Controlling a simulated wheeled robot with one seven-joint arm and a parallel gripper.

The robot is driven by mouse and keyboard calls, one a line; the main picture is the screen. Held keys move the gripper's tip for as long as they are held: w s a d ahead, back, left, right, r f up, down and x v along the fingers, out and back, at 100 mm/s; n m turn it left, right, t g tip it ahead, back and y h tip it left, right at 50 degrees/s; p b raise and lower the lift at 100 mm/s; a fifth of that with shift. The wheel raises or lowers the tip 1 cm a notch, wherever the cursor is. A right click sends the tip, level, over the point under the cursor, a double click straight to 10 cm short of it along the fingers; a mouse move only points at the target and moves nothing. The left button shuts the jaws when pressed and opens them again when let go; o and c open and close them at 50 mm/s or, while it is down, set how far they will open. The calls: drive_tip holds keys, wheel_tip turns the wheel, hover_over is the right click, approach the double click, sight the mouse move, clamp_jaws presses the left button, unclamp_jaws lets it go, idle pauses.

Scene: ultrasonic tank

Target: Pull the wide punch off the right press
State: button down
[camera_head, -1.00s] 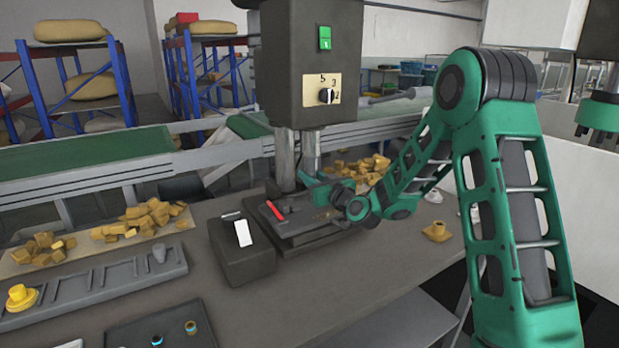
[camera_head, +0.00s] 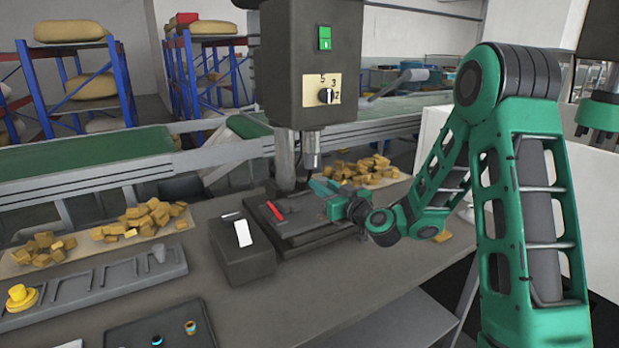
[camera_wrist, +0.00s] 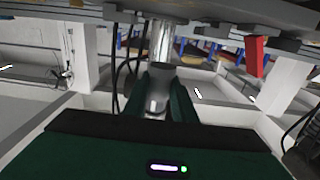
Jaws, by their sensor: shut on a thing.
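The right press (camera_head: 310,60) is a dark head with a green switch and a dial, and a metal ram (camera_head: 312,145) hangs below it. My gripper (camera_head: 322,188) is just below and right of the ram's end, over the press bed. The wrist view shows the two dark green fingers (camera_wrist: 163,98) closed around a grey metal piece (camera_wrist: 157,92), which looks like the wide punch. A shiny cylinder (camera_wrist: 163,42) is in line above it in that view. I cannot tell whether the piece touches the cylinder. The head view does not show the held piece clearly.
The press bed (camera_head: 300,232) carries a red bar (camera_head: 275,208). A dark box (camera_head: 242,255) stands left of it. A slotted rack (camera_head: 100,285) holds a yellow piece (camera_head: 20,296). Wooden blocks (camera_head: 145,215) lie behind.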

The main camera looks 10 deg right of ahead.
drive_tip(key=v, duration=0.7)
idle(0.3)
drive_tip(key=shift+s+r, duration=0.1)
drive_tip(key=shift+r, duration=0.05)
